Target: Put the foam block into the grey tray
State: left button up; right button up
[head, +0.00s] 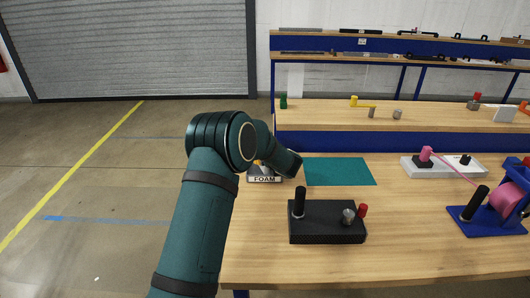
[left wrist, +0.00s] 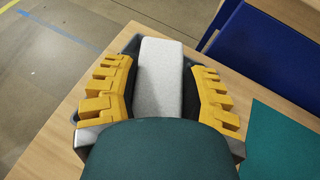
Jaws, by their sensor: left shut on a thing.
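The foam block (left wrist: 160,80) is a long, pale grey block in the left wrist view. It lies between the yellow-padded fingers of my left gripper (left wrist: 162,92), which is shut on it. Dark surfaces flank the block; I cannot tell whether they are tray walls or finger parts. In the head view my left arm hides most of the gripper and the block. A grey tray (head: 264,179) with a FOAM label sits at the table's left edge, just below the gripper. Whether the block touches the tray floor is hidden. My right gripper is not in view.
A teal mat (head: 340,171) lies right of the tray. A black fixture (head: 326,228) with a post stands in front. A pale grey board (head: 443,167) and a blue stand (head: 487,221) are at right. A blue-edged shelf bench (head: 400,143) stands behind.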

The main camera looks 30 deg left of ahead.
pick_arm(q)
jog(key=shift+f, duration=0.6)
jog(key=shift+f, duration=0.25)
jog(key=o, duration=0.9)
jog(key=shift+r, duration=0.1)
notch_tip(320, 180, up, 10)
jog(key=shift+f, duration=0.1)
dwell(0.3)
